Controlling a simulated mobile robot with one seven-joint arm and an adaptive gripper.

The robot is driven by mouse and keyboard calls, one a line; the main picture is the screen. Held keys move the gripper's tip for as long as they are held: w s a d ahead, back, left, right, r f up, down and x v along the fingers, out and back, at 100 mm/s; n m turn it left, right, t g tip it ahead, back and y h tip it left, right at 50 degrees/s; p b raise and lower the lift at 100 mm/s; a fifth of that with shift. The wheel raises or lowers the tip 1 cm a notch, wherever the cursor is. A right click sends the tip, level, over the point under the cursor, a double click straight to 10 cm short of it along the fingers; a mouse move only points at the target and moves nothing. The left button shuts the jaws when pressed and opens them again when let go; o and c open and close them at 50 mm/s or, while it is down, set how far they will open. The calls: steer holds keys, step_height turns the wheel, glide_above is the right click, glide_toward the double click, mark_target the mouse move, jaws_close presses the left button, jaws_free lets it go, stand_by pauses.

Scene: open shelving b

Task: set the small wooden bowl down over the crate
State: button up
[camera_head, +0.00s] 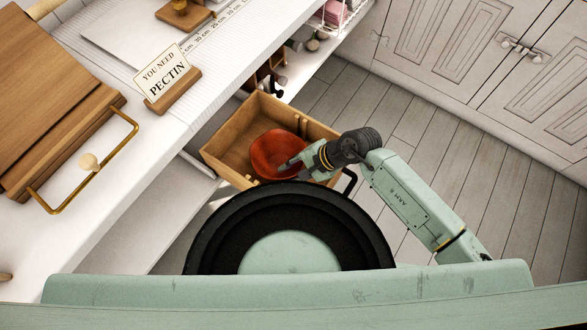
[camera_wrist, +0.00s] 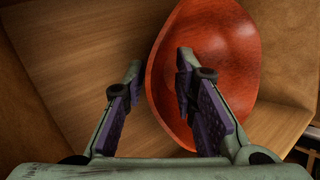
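The small wooden bowl (camera_head: 272,150) is reddish brown and shows inside the outline of the wooden crate (camera_head: 228,133). In the wrist view the bowl (camera_wrist: 230,50) is tilted, with its hollow facing the camera. My gripper (camera_head: 287,166) reaches in from the right at the bowl's near right edge. In the wrist view my gripper's fingers (camera_wrist: 160,62) stand apart. The right finger is in front of the bowl's inside and the left finger is outside its rim, with a gap visible. Whether the bowl touches the crate floor is hard to tell.
A white counter (camera_head: 110,215) with a pectin sign (camera_head: 172,78) and a wooden board (camera_head: 50,90) lies left of the crate. White cabinets (camera_head: 440,50) stand at the upper right. The plank floor (camera_head: 420,115) between is clear.

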steer(key=shift+r, duration=0.1)
steer(key=shift+r+p, duration=0.25)
steer(key=shift+p, duration=0.2)
steer(key=b+v, duration=0.2)
steer(key=v, duration=0.9)
steer(key=shift+d+r, duration=0.2)
steer(key=shift+d, duration=0.1)
steer(key=shift+s, duration=0.1)
